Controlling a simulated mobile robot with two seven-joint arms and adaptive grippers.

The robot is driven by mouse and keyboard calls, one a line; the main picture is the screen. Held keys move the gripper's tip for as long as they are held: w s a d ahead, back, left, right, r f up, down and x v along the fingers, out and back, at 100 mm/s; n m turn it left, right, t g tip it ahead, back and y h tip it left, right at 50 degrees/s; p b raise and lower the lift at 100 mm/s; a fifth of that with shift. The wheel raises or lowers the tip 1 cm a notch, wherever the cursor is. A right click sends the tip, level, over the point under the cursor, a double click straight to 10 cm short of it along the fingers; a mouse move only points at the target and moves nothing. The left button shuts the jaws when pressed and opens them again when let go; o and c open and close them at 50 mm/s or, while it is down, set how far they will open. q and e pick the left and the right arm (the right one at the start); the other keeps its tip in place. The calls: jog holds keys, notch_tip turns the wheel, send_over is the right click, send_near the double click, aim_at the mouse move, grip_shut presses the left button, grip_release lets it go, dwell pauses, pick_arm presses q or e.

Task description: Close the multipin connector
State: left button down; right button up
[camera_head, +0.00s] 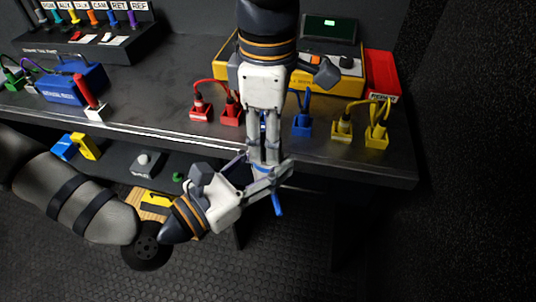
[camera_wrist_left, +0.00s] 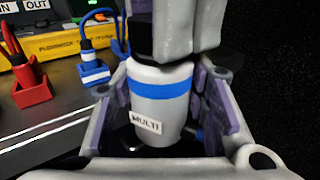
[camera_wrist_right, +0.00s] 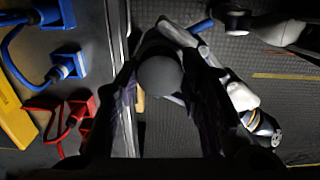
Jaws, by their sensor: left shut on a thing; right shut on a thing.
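The multipin connector shows best in the left wrist view as a white cylinder with a blue band (camera_wrist_left: 160,106) and a "MULTI" label. My left gripper (camera_head: 268,176) is shut around it, one finger on each side. A black part (camera_wrist_left: 162,46) sits directly above the white body, beneath my right gripper. My right gripper (camera_head: 264,152) points down from above in the head view, close to the left one. In the right wrist view its dark fingers are shut on a grey round-ended piece (camera_wrist_right: 159,76). Whether the two pieces are fully joined is hidden by the fingers.
The bench (camera_head: 180,90) carries red plugs (camera_head: 201,109), a blue plug (camera_head: 302,124), yellow plugs (camera_head: 377,134) and a yellow box (camera_head: 226,70) behind them. A blue box (camera_head: 75,84) stands at left. The grippers are at the bench's front edge, over a dark floor.

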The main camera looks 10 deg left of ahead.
jog(key=m, duration=0.7)
jog(key=o, duration=1.3)
jog(key=shift+r, duration=2.25)
